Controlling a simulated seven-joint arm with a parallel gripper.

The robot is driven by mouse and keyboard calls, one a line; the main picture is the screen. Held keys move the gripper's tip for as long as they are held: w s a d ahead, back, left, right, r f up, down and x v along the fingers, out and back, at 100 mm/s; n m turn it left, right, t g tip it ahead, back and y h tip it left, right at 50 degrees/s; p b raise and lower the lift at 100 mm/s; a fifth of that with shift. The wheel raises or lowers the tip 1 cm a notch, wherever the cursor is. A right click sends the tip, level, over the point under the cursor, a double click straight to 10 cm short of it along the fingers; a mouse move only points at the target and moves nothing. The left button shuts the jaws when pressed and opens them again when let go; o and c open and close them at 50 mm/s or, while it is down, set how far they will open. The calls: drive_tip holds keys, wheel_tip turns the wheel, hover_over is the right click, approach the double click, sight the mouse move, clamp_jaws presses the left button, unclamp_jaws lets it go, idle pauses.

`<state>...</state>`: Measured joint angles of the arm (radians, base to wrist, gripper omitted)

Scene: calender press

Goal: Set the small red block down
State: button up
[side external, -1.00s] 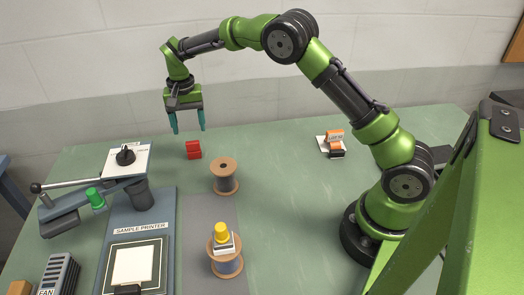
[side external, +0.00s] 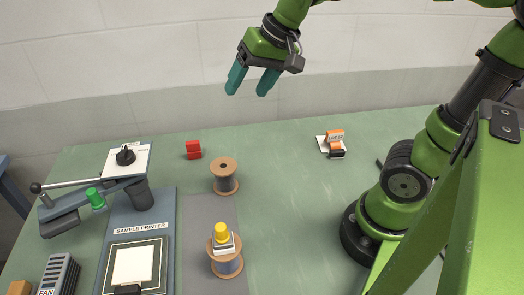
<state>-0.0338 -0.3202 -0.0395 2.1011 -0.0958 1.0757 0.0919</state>
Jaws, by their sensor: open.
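A small red block (side external: 193,149) rests on the green table at the back left, behind a wooden spool; a seam or step across it leaves unclear whether it is one piece or two stacked. My gripper (side external: 249,86) is open and empty, with its teal fingers apart. It is high above the table, up and to the right of the red block and clear of it.
A spool (side external: 224,176) stands in front of the red block. A yellow-knobbed piece (side external: 222,232) sits on another spool nearer. The sample printer (side external: 140,235) with its lever is at left. An orange-and-black item (side external: 335,144) lies at right.

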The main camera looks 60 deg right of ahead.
drive_tip(key=s+f+n+t, duration=0.1)
drive_tip(key=s+f+t, duration=0.1)
drive_tip(key=s, duration=0.7)
drive_tip(key=shift+a+f, duration=0.25)
drive_tip(key=shift+f, duration=0.25)
drive_tip(key=shift+w, duration=0.1)
idle(0.3)
